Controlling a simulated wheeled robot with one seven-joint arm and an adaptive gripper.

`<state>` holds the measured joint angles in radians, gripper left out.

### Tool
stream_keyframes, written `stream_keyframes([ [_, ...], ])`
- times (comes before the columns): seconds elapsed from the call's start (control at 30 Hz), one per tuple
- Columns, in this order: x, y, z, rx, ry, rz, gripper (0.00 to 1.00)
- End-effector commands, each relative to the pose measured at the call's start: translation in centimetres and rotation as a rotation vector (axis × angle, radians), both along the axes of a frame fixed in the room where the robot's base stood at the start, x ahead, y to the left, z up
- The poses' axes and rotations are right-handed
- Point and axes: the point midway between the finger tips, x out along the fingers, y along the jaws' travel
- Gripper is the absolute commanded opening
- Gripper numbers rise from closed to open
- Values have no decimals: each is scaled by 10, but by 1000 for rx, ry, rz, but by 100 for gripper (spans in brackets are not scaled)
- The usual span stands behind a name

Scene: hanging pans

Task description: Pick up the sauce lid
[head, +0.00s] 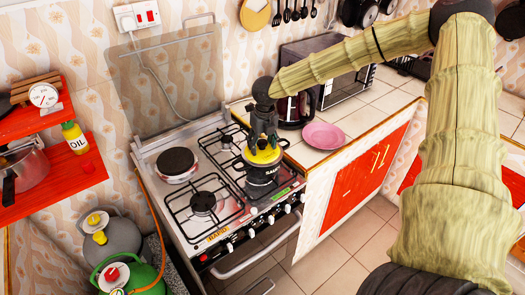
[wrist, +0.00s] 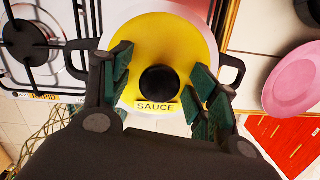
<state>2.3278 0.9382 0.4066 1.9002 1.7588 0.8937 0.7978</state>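The sauce lid (head: 268,156) is yellow with a pale rim, a round black knob and a label reading "SAUCE". It sits on a dark two-handled pot (head: 262,178) on the front right of the stove. In the wrist view the lid (wrist: 195,38) lies straight ahead, with its knob between my fingers. My gripper (wrist: 158,88) is open, with green-padded fingers on either side of the knob and gaps to it. In the head view my gripper (head: 264,142) is directly above the lid and partly hides it.
The stove (head: 225,200) also carries a hotplate (head: 177,162) at the left. A pink plate (head: 323,136) lies on the tiled counter to the right, near a coffee maker (head: 293,110). Red shelves (head: 85,185) with an oil bottle (head: 75,138) are at the left.

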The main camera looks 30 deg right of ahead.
Motion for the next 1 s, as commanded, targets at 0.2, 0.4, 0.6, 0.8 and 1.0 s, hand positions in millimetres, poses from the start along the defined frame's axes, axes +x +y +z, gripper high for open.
stream_keyframes([
  [0.2,-1,-1,-2,-1,2,0,11],
  [0.4,-2,0,-4,0,5,0,1],
  [0.6,-3,0,-6,0,8,0,1],
  [0.8,-4,0,1,1,9,-2,1],
  [1.0,-1,-1,29,0,2,-2,1],
])
